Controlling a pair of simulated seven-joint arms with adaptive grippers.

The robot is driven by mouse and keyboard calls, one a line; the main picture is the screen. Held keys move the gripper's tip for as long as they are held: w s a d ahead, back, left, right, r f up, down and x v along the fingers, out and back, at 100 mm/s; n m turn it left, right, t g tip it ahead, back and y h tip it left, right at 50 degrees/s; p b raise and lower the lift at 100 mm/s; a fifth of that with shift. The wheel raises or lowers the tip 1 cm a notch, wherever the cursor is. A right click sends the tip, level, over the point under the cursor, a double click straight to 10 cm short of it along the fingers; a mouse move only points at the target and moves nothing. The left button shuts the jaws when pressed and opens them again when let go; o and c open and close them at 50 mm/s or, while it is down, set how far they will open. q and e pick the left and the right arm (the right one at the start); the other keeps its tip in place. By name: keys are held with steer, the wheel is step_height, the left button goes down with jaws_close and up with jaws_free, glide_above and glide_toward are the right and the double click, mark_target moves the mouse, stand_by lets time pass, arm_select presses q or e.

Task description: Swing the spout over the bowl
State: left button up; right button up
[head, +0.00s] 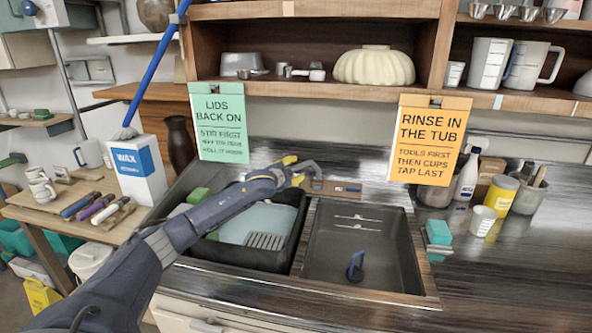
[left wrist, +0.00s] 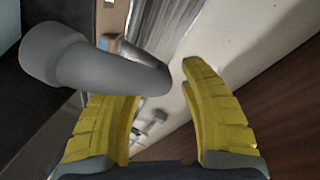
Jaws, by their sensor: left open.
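The grey curved spout (head: 311,166) rises behind the sink, near the divider between its two sides. My left gripper (head: 295,170) is at the spout, with its yellow fingers open. In the left wrist view the spout (left wrist: 100,70) crosses in front of the left finger, and its narrower part reaches the gap between the fingertips (left wrist: 158,84). I cannot tell whether they touch. The sink bowl (head: 325,255) on the right is dark and looks empty except for a blue-handled piece (head: 355,267). My right gripper is not in view.
A black tub (head: 296,225) with pale blue contents fills the left side of the sink, partly behind my arm. An orange sign (head: 429,138) and a green sign (head: 219,122) hang from the shelf. A turquoise sponge (head: 438,232) lies right of the bowl.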

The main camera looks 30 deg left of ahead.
arm_select(q)
steer(key=shift+x, duration=0.8)
steer(key=shift+o, duration=0.4)
jaws_close()
